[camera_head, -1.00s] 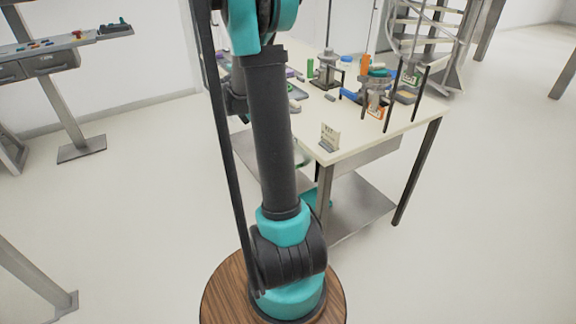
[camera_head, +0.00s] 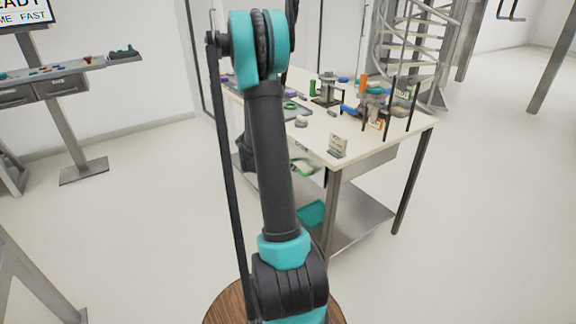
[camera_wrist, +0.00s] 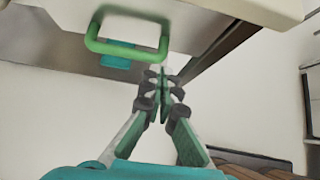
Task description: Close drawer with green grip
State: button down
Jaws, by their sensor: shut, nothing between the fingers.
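The green grip (camera_wrist: 127,50), a U-shaped handle, sits on the pale drawer front (camera_wrist: 140,26) in the upper part of the wrist view. In the head view the green grip (camera_head: 304,162) shows at the table's near left side, partly behind my arm. My gripper (camera_wrist: 163,72) is shut and empty. Its fingertips appear close to the grip's right end, below it in the picture; I cannot tell whether they touch. How far the drawer stands open is not clear.
The white worktable (camera_head: 373,143) carries a small sign (camera_head: 338,146), a black stand (camera_head: 327,90) and several other items. A teal bin (camera_head: 312,212) lies on the lower shelf (camera_head: 350,222). A control desk (camera_head: 60,78) stands at left. The floor right of the table is clear.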

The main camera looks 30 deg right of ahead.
aim_at(312, 161)
jog(key=x, duration=0.5)
jog(key=shift+w+d+r, duration=0.15)
jog(key=shift+d, duration=1.7)
jog(key=shift+d, duration=0.1)
jog(key=d, duration=0.4)
jog(key=shift+w+d, duration=0.25)
jog(key=shift+d, duration=0.2)
